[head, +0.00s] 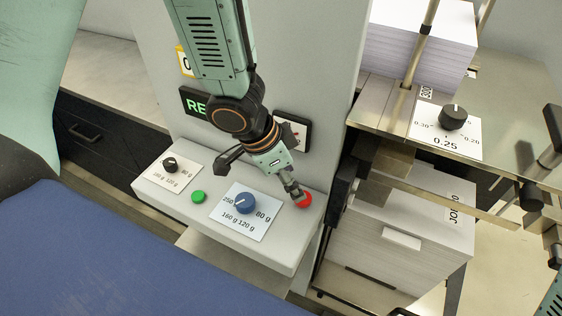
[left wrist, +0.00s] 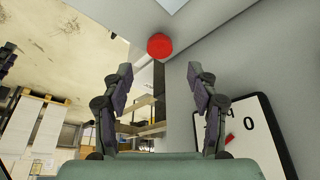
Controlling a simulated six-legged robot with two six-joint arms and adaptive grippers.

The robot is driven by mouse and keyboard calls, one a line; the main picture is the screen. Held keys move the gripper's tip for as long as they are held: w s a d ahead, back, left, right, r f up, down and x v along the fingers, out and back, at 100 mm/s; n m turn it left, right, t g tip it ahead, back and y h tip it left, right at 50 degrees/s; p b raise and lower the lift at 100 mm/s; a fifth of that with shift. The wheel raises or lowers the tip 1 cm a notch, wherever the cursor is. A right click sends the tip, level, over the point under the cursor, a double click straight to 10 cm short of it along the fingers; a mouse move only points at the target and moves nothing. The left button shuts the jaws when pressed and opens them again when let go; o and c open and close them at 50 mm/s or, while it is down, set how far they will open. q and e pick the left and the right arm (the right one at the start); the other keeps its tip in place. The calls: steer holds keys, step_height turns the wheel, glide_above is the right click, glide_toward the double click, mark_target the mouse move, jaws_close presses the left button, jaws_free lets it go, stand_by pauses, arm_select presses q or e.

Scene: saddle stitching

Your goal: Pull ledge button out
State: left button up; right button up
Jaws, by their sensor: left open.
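The red ledge button (head: 304,200) is at the right end of the light grey ledge (head: 275,257). My left gripper (head: 297,193) reaches down to it from above, its fingers right beside the button and partly in front of it. In the left wrist view the red button (left wrist: 159,46) shows as a round red cap beyond the two fingertips, roughly midway between them. The fingers (left wrist: 160,75) are spread apart with nothing between them. Contact with the button cannot be made out. My right gripper does not show.
The ledge also carries a green button (head: 198,196), a blue knob (head: 246,204) and a black knob (head: 170,164). A framed dial (head: 301,133) is on the wall close behind my left wrist. A paper stack (head: 390,248) and metal rails stand close to the right.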

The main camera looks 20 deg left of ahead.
arm_select(q)
steer(key=shift+v, duration=2.9)
steer(key=shift+w, duration=0.1)
